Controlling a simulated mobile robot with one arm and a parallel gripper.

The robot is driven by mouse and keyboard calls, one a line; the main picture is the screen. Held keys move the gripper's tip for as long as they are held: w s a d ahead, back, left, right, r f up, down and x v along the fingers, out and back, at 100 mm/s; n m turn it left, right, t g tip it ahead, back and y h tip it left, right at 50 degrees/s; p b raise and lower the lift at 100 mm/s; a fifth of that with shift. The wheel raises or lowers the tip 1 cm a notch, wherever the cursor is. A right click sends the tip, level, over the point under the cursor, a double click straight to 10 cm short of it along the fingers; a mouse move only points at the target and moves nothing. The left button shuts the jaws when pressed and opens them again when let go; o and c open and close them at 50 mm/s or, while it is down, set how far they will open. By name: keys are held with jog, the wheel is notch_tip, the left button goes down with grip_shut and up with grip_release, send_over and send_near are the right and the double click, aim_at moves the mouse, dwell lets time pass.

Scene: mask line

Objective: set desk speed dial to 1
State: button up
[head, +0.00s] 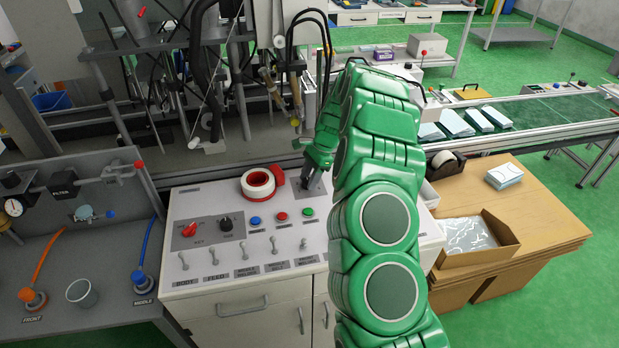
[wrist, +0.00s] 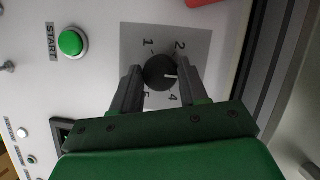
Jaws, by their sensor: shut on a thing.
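The speed dial (wrist: 159,68) is a round black knob on a grey plate (wrist: 203,40) in the wrist view. Numbers 1, 2, 4 and 5 show around it. Its white pointer mark faces right in the picture, between 2 and 4, toward my right finger, which covers the plate there. My gripper (wrist: 160,78) is shut on the dial, one finger at each side. In the head view my gripper (head: 308,178) is low over the right part of the white control panel (head: 350,230); my arm and fingers mostly hide the dial there.
The green START button (wrist: 72,43) is left of the dial in the wrist view. On the panel are a tape roll (head: 258,183), a red knob (head: 189,229), blue and red buttons and several toggle switches (head: 247,246). A cardboard box (head: 490,255) stands right.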

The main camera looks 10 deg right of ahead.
jog(key=n+g, duration=0.1)
jog(key=n, duration=0.2)
jog(key=shift+w+f+h, duration=0.1)
jog(key=shift+w+h, duration=0.05)
jog(key=shift+h, duration=0.15)
jog(key=n, duration=0.2)
jog(key=shift+w+n+g+h, duration=0.1)
jog(key=shift+n+g+h, duration=0.2)
jog(key=shift+g, duration=0.1)
jog(key=n+h, duration=0.1)
jog(key=n, duration=0.2)
jog(key=n+g+h, duration=0.1)
jog(key=n, duration=0.2)
jog(key=shift+a, duration=0.2)
jog(key=n+h, duration=0.1)
jog(key=n, duration=0.2)
jog(key=n+h, duration=0.1)
jog(key=n, duration=0.2)
jog(key=shift+a+n+h, duration=0.2)
jog(key=shift+n+h, duration=0.1)
jog(key=shift+n, duration=0.1)
jog(key=n+h, duration=0.1)
jog(key=n, duration=0.4)
jog(key=shift+a+t+h, duration=0.1)
jog(key=shift+t+h, duration=0.3)
jog(key=shift+n, duration=0.4)
jog(key=o, duration=1)
